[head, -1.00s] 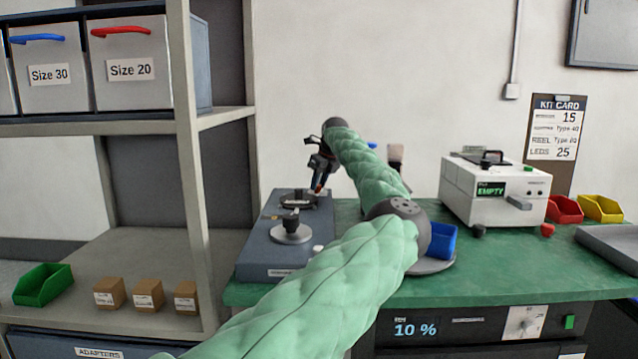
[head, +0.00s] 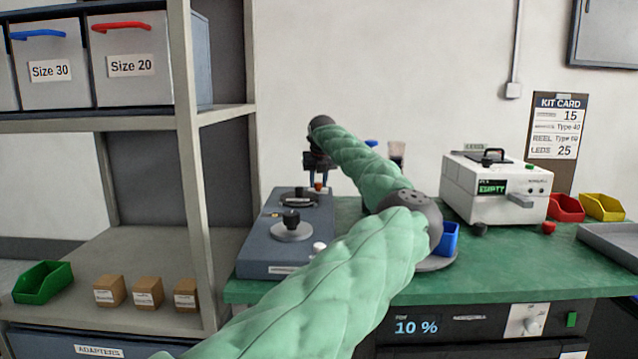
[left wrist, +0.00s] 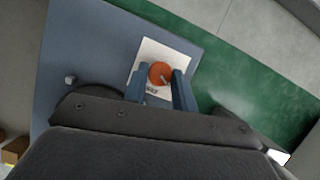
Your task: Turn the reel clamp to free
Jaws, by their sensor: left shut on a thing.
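The reel clamp is a round orange-red knob (left wrist: 159,73) with a pale pointer mark, on a white label plate (left wrist: 150,55) on the blue-grey unit. The label's small lettering is too blurred to read, so I cannot tell the knob's setting. In the head view the knob (head: 319,186) shows small at the unit's back right. My left gripper (head: 319,181) points down over it, and in the left wrist view its blue fingers (left wrist: 162,84) are shut on the knob, one on each side. My right gripper is not in view.
The blue-grey unit (head: 268,258) carries two dark hubs on its top and stands at the bench's left end, beside the shelf (head: 190,180). A blue bin (head: 449,238) sits behind my left arm. A white tester (head: 495,190) stands right. Green bench top is clear between.

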